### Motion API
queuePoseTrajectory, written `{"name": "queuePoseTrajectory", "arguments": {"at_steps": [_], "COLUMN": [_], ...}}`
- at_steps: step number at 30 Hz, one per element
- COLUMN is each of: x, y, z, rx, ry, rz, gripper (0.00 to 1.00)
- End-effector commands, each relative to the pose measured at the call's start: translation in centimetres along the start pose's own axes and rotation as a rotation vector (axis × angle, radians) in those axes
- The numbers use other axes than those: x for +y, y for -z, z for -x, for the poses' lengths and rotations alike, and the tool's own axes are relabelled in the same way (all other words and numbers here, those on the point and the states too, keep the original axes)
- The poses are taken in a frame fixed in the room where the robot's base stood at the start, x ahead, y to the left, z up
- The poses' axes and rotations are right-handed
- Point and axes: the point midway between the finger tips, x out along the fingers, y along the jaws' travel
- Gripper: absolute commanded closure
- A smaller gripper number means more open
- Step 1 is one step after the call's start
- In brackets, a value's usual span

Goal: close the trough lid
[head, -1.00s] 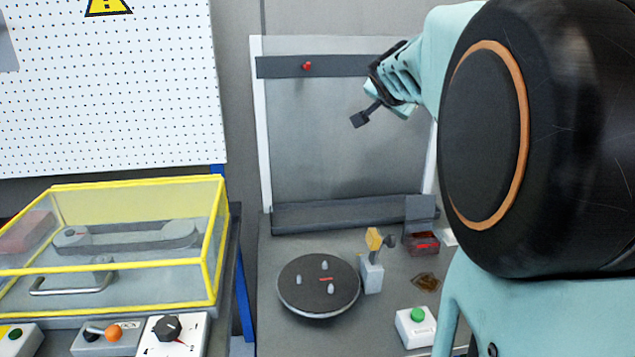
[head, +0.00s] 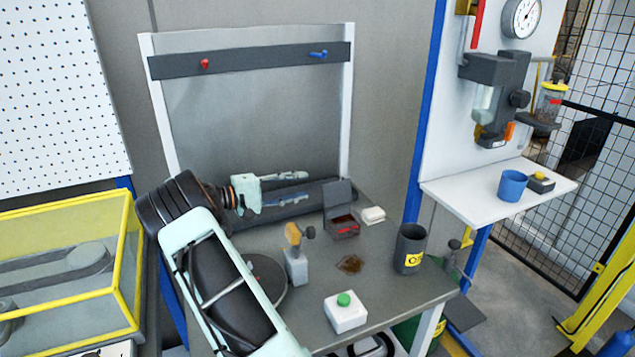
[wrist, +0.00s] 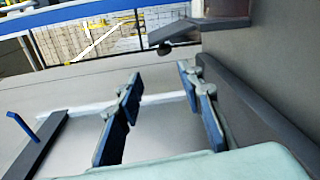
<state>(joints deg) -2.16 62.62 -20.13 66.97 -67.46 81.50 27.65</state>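The trough is a small dark box (head: 342,227) with red inside, right of the middle of the bench in the head view. Its dark lid (head: 338,194) stands raised at the back of the box. My gripper (head: 306,185) is left of the lid, pointing right, with its two fingers apart and nothing between them. In the wrist view my gripper (wrist: 160,95) also shows its blue-grey fingers spread and empty.
My arm partly covers the round turntable (head: 268,274).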

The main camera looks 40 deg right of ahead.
Motion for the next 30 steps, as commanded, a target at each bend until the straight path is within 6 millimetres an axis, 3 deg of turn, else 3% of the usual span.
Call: {"name": "queuePoseTrajectory", "arguments": {"at_steps": [4, 11, 22, 30], "x": [-1.6, -1.8, -1.2, -1.1], "y": [-0.7, -1.2, -1.7, -1.8], "z": [-0.7, -2.4, -9.1, -11.4], "rx": [-0.06, -0.082, -0.08, -0.076], "ry": [-0.061, -0.08, -0.077, -0.077], "rz": [0.094, 0.123, 0.122, 0.12], "gripper": [0.66, 0.66, 0.66, 0.66]}}
